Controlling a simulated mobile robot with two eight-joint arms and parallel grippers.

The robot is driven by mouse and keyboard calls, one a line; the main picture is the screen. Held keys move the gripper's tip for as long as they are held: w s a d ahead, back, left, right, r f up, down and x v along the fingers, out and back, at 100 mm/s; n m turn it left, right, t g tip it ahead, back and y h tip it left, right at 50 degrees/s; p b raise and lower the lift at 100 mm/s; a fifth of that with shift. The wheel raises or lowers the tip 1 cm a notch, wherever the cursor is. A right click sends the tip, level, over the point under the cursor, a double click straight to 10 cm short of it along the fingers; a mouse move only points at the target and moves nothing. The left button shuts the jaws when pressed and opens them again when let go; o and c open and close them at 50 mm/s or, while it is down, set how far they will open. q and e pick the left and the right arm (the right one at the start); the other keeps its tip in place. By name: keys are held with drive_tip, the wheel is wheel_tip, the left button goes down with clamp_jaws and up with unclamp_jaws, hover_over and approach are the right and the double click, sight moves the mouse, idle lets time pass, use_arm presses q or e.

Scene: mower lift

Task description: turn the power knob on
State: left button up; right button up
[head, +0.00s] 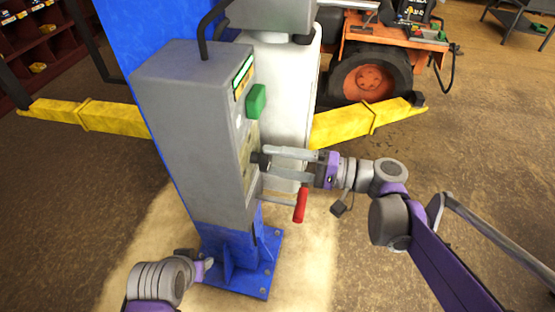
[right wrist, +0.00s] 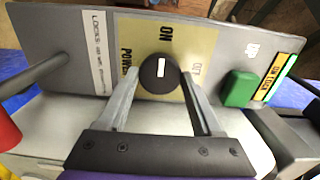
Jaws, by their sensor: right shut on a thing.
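The power knob (right wrist: 160,73) is round and black with a white mark, on a tan plate of the grey control box (head: 190,130). In the right wrist view the mark points up the picture, toward the word ON. My right gripper (head: 266,160) reaches the box's panel from the right. Its two fingers, also in the right wrist view (right wrist: 158,88), lie on both sides of the knob and are shut on it. My left gripper (head: 206,267) is low at the bottom left, near the blue post's foot; its fingers are too small to judge.
A green button (right wrist: 240,88) sits beside the tan plate. A lever with a red grip (head: 301,205) sticks out below my right gripper. Yellow lift arms (head: 100,117) extend on both sides of the blue post. An orange mower (head: 380,50) stands behind on the right.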

drive_tip(key=o, duration=1.4)
use_arm(q)
drive_tip(key=shift+s+f+b, duration=0.25)
drive_tip(key=shift+f+b, duration=0.1)
drive_tip(key=shift+f, duration=0.2)
drive_tip(key=shift+s+f+b, duration=0.2)
drive_tip(key=shift+f+b, duration=0.15)
drive_tip(key=shift+f, duration=0.15)
use_arm(e)
drive_tip(key=v, duration=1.1)
drive_tip(key=shift+a, duration=0.1)
